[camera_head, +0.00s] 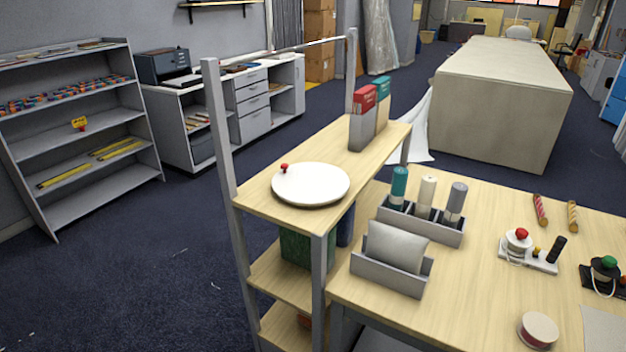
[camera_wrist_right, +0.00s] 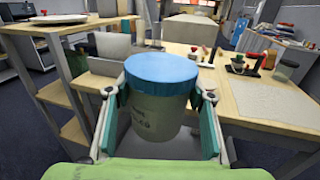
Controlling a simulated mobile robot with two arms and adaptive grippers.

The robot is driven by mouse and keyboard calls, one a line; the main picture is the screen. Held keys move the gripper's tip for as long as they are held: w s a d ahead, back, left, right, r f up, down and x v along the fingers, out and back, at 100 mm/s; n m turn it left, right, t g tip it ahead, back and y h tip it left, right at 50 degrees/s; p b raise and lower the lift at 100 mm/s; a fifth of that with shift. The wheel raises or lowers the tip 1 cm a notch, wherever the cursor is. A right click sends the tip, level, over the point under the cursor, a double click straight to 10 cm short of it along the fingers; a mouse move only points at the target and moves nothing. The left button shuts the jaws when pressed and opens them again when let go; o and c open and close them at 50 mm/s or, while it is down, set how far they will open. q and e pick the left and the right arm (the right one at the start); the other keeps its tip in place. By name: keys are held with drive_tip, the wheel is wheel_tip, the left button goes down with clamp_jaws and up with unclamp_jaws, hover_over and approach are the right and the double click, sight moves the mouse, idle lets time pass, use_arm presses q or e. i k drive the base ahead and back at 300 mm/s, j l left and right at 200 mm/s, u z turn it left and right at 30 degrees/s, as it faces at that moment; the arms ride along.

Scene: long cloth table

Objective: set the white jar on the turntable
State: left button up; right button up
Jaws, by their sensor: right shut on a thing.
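My right gripper (camera_wrist_right: 160,115) is shut on a jar (camera_wrist_right: 160,105) with a blue lid and a dull grey-green body with dark lettering, with a finger on each side. The jar looks upright in the right wrist view, in front of the table; its underside is hidden. The turntable (camera_head: 311,184) is a round white disc with a small red knob at its left rim. It lies on the top board of a wooden shelf unit, apart from the jar, and also shows at the upper left of the right wrist view (camera_wrist_right: 58,19). My left gripper is in neither view.
Red and teal binders (camera_head: 362,118) stand behind the turntable on the shelf top (camera_head: 262,208). The shelf has grey corner posts (camera_head: 222,140). The table beside it holds a bottle rack (camera_head: 420,222), a cushion holder (camera_head: 390,277) and several small items.

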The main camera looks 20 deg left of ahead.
sight(316, 182)
drive_tip(key=i+j+z, duration=0.2)
drive_tip(key=j, duration=0.95)
drive_tip(key=j+z, duration=0.2)
drive_tip(key=j, duration=0.95)
